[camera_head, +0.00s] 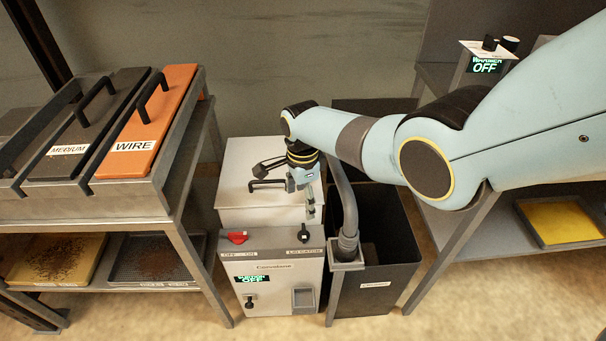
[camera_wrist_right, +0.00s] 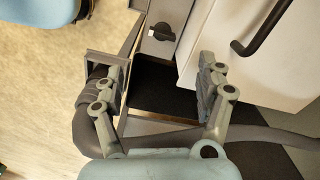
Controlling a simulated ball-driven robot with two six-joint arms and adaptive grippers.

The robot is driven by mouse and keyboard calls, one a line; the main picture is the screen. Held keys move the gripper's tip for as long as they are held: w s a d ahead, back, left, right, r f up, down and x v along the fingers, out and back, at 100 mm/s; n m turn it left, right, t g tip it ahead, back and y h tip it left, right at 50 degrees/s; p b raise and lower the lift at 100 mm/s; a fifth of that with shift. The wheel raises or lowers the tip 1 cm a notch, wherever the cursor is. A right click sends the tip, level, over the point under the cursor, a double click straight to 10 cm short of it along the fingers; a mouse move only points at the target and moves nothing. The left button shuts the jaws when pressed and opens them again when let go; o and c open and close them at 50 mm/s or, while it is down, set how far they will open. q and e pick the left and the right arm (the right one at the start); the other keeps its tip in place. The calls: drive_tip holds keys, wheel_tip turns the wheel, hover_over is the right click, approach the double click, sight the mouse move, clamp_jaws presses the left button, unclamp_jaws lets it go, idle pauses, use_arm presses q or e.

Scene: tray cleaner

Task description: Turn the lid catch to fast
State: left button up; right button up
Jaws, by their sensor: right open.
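The lid catch (camera_head: 304,236) is a small black knob on the front top ledge of the light grey tray cleaner, above a label too small to read surely. It also shows in the right wrist view as a dark knob (camera_wrist_right: 160,31) with a light mark on one side. Which setting it points to I cannot tell. The cleaner's lid (camera_head: 236,204) lies flat, with a black handle (camera_head: 262,184). My right gripper (camera_head: 311,210) is open and empty above the lid's right front side, behind the catch and apart from it. My left gripper is not in view.
A red switch (camera_head: 237,237) sits left of the catch. A grey hose (camera_head: 348,215) rises right of the cleaner, before a dark bin (camera_head: 390,225). A display (camera_head: 252,279) on the front reads OFF. A rack with an orange WIRE tray (camera_head: 150,125) stands left.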

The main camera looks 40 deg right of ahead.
wheel_tip(320, 180, up, 10)
drive_tip(key=shift+r, duration=0.2)
idle(0.5)
